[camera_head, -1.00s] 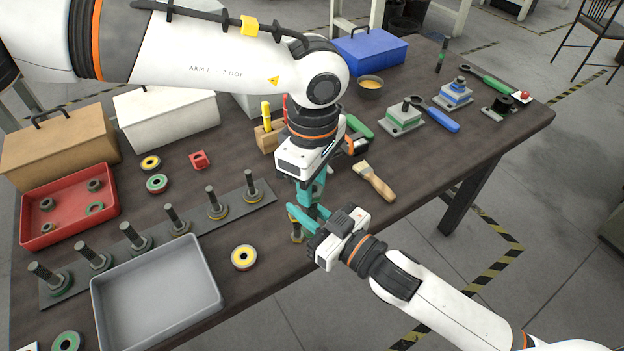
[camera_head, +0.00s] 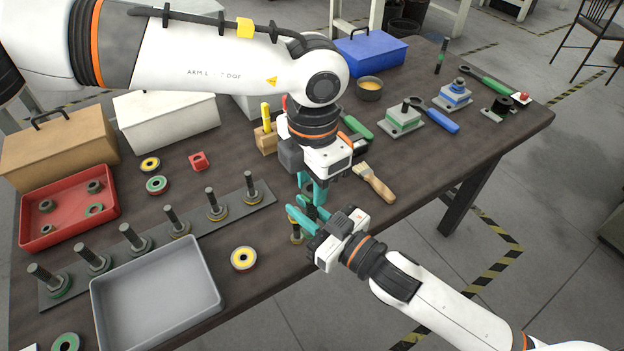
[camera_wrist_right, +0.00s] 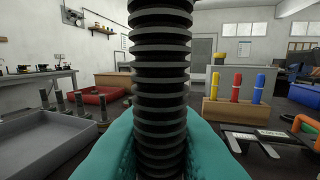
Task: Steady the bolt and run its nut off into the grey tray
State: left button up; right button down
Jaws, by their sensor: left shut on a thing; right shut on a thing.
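The grey tray (camera_head: 160,296) lies empty at the front left of the table. My right gripper (camera_head: 309,214) is shut on the bolt, whose dark threaded shank (camera_wrist_right: 161,75) stands upright between the teal fingers (camera_wrist_right: 162,150) in the right wrist view. My left gripper (camera_head: 312,190) points down from above and is shut just over the right gripper, at the bolt's upper end. Its fingers hide the nut. A small dark and brass-coloured piece (camera_head: 297,238) shows below the right gripper; I cannot tell whether it belongs to the bolt.
A dark strip (camera_head: 195,228) with several upright bolts runs behind the grey tray. A red tray (camera_head: 68,238) with nuts is at left. A brush (camera_head: 374,182) lies right of my grippers.

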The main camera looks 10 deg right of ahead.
pick_arm(q)
jog(key=shift+r, duration=0.25)
jog(key=shift+r, duration=0.9)
